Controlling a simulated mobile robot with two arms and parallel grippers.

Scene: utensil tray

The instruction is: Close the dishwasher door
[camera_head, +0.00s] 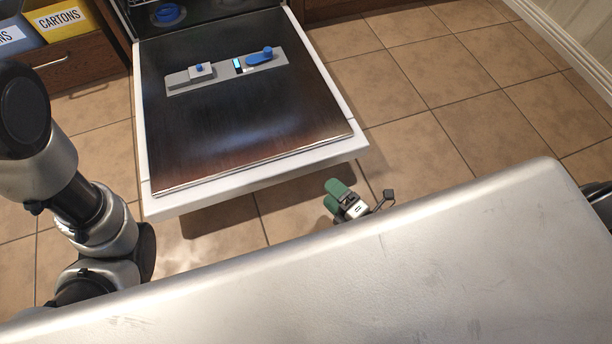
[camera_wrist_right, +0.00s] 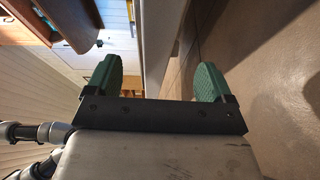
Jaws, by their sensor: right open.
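The dishwasher door (camera_head: 235,140) is folded down open, with its dark inner panel facing up and its white rim (camera_head: 260,178) nearest me. My right gripper (camera_head: 336,196) has green fingertips and is just in front of the door's near edge, towards its right corner, below the rim in the picture. In the right wrist view, my right gripper (camera_wrist_right: 157,80) is open, with its fingers wide apart and nothing held. A pale panel edge (camera_wrist_right: 158,45), likely the door's, shows beyond and between the fingers; I cannot tell if they touch. My left gripper is not visible.
The dishwasher's opening with a blue item (camera_head: 168,14) is at the top. A wooden drawer (camera_head: 75,62) and a yellow cartons bin (camera_head: 65,20) stand to its left. Tiled floor (camera_head: 450,80) is clear on the right. My left arm is beside the door's left edge.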

